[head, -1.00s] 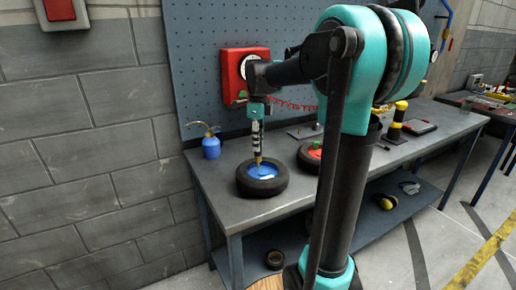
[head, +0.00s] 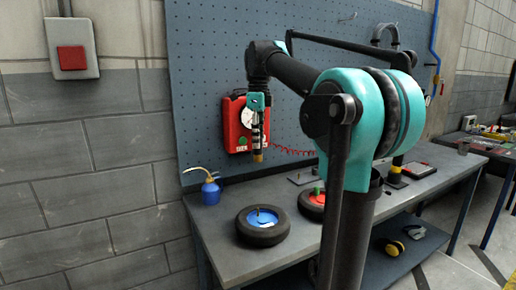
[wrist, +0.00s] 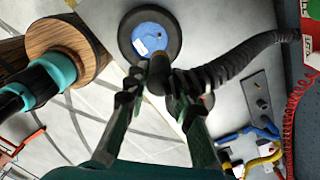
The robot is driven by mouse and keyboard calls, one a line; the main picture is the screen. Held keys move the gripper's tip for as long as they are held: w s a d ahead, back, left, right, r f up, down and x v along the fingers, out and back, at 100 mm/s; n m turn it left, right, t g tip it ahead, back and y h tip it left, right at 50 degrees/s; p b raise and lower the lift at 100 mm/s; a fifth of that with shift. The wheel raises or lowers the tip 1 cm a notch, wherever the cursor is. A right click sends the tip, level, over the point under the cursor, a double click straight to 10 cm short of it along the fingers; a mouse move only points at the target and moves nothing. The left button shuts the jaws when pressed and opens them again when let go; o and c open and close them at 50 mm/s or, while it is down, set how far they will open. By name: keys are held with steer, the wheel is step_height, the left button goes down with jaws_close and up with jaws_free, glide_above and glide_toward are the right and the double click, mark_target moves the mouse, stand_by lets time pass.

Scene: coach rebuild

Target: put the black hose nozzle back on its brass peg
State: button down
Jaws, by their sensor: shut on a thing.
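My gripper (wrist: 160,92) is shut on the black hose nozzle (wrist: 158,76), with one finger on each side. A ribbed black hose (wrist: 240,62) runs from the nozzle toward the red box. In the head view my gripper (head: 257,138) hangs in front of the pegboard, above the bench, with a brass-coloured tip (head: 258,157) pointing down. A grey plate (head: 303,178) with a small upright lies on the bench; it also shows in the wrist view (wrist: 249,88). I cannot tell whether that upright is the brass peg.
A blue-hubbed wheel (head: 263,235) lies on the bench below my gripper. A red-hubbed wheel (head: 312,203) lies to its right. The red box (head: 239,125) is close behind the gripper. A blue oil can (head: 210,192) stands at the left end.

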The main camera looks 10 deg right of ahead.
steer(key=shift+r, duration=1.9)
